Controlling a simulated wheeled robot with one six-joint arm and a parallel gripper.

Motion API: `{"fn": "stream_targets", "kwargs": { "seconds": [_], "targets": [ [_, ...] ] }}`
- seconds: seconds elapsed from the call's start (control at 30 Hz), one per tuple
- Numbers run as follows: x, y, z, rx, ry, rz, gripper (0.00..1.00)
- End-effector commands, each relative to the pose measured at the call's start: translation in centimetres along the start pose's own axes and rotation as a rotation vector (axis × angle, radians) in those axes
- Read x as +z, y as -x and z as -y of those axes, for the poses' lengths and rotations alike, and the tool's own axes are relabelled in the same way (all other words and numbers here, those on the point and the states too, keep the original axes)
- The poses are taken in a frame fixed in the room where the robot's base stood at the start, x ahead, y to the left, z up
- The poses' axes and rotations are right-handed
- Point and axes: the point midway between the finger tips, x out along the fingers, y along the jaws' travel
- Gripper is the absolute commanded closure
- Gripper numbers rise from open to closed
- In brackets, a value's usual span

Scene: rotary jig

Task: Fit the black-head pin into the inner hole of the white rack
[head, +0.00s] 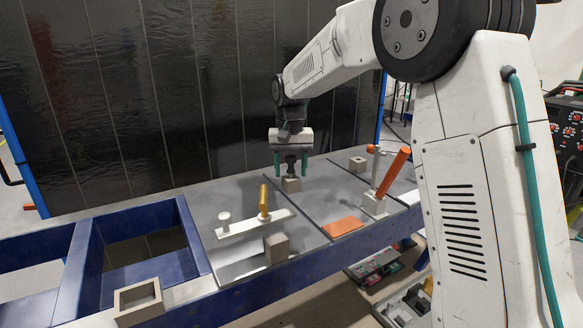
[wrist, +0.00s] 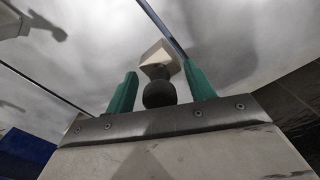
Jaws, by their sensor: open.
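The black-head pin (head: 291,160) stands upright in a small grey-brown block (head: 291,185) at the back of the table. My gripper (head: 291,168) is above that block, pointing down, its green fingers apart on either side of the pin. In the wrist view the round black head (wrist: 159,94) sits between the open fingers (wrist: 161,88), with a gap on both sides. The white rack (head: 241,228) is a narrow bar left of and nearer than the block. A white-headed pin and a yellow-handled pin (head: 263,200) stand on it. Its inner hole cannot be made out.
A grey-brown block (head: 277,248) stands at the rack's front side. An orange pad (head: 343,227) lies to the right. An orange handle (head: 394,171) leans up from a light block, with another block (head: 357,164) behind. An open box (head: 138,302) sits at the front left.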

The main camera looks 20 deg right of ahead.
Motion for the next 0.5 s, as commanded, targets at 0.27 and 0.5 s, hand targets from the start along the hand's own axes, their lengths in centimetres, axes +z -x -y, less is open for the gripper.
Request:
{"fn": "stream_targets", "kwargs": {
  "seconds": [0.27, 0.5],
  "targets": [
    [0.01, 0.04, 0.04, 0.000, 0.001, 0.000, 0.88],
    [0.00, 0.07, 0.05, 0.000, 0.001, -0.001, 0.95]
  ]
}}
